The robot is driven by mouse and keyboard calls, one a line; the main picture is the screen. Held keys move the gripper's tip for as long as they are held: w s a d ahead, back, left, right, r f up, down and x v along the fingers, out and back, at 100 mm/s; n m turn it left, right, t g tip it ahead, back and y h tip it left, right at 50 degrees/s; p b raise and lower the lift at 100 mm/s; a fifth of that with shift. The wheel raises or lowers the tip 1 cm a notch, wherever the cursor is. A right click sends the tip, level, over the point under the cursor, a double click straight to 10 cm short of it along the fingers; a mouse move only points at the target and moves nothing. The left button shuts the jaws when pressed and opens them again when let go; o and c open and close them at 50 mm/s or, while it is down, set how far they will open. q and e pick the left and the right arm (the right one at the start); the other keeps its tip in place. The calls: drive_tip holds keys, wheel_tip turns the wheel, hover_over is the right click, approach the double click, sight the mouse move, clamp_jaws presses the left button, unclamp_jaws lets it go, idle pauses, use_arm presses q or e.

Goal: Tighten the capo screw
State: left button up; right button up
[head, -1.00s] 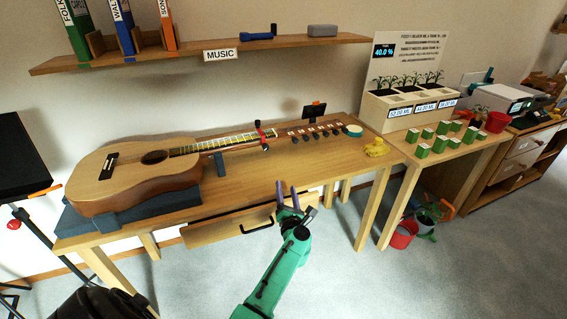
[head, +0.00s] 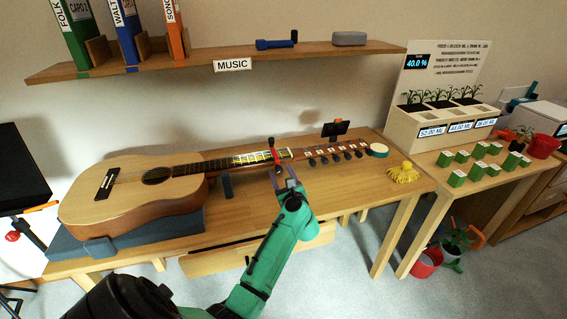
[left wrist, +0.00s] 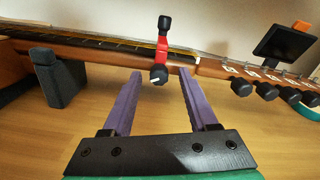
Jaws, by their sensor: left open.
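The guitar (head: 140,190) lies on its back on a blue-grey support on the table, its neck pointing right. A red capo (head: 273,152) sits across the neck near the headstock; it also shows in the left wrist view (left wrist: 162,45). Its black screw knob (left wrist: 159,75) hangs below the neck, with a white mark on it. My left gripper (head: 284,178) is open and empty, just in front of the capo. In the left wrist view its purple fingers (left wrist: 157,88) stand apart, with the knob beyond and between their tips. My right gripper is not in view.
A grey neck rest (left wrist: 58,78) stands left of the fingers. Tuning pegs (left wrist: 262,90) and a small dark clip-on screen (left wrist: 284,46) are at the right. A yellow object (head: 403,173) lies on the table's right end. The table front is clear.

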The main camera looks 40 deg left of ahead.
use_arm(q)
drive_tip(key=shift+a, duration=0.15)
drive_tip(key=shift+s+r, duration=0.2)
drive_tip(key=c, duration=0.4)
clamp_jaws()
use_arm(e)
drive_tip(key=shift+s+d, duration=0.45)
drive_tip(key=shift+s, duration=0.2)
